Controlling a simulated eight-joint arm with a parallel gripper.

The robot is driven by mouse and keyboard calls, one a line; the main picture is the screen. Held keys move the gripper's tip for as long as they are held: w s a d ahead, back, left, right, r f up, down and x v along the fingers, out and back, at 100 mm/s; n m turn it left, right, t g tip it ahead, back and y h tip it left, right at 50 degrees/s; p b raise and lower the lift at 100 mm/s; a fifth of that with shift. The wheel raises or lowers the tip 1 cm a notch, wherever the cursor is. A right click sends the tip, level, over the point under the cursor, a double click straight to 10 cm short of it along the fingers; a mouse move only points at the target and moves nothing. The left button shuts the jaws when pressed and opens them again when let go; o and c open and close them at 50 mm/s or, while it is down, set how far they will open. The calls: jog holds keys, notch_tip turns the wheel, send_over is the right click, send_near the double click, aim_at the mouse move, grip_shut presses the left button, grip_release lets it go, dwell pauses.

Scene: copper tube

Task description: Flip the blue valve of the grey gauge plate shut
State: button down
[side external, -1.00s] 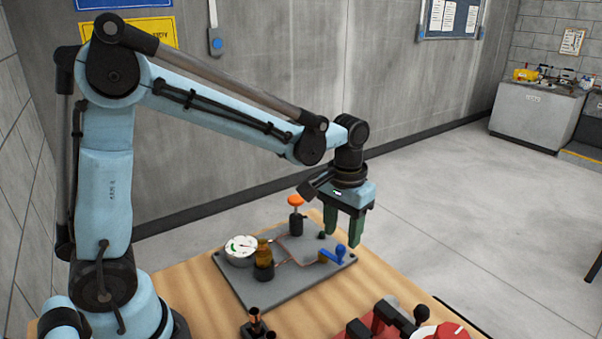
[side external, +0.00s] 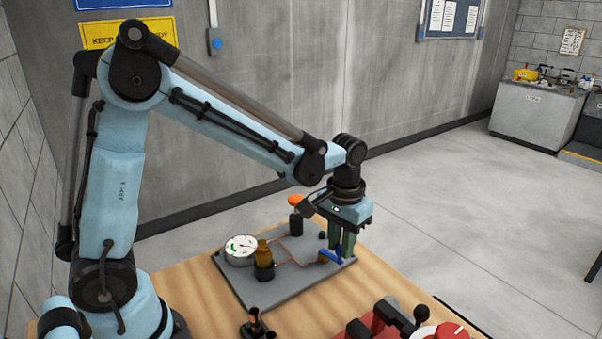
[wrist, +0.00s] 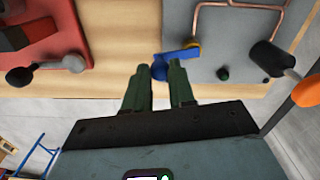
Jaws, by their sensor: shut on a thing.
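The blue valve (side external: 331,256) is a lever near the right edge of the grey gauge plate (side external: 282,287), with a round knob at its outer end. In the wrist view the blue lever (wrist: 182,55) runs left from a brass body on the plate (wrist: 180,18), and its knob sits between my fingertips. My gripper (side external: 342,250) points down with green fingers shut on this knob. It also shows in the wrist view (wrist: 160,68). In the side view the fingers hide the lever's outer end.
The plate on the wooden table (side external: 195,283) also carries a white dial gauge (side external: 240,246), a brass fitting (side external: 264,254), copper tubing and an orange-topped knob (side external: 296,200) close to my wrist. A red device (side external: 441,331) with dark levers stands at the front right.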

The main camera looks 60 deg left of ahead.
aim_at(338, 248)
jog(key=shift+s+m, duration=0.45)
jog(key=shift+m, duration=0.75)
jog(key=c, duration=0.9)
grip_release()
jog(key=shift+c, duration=0.2)
jog(key=shift+r, duration=0.1)
notch_tip(338, 248, up, 12)
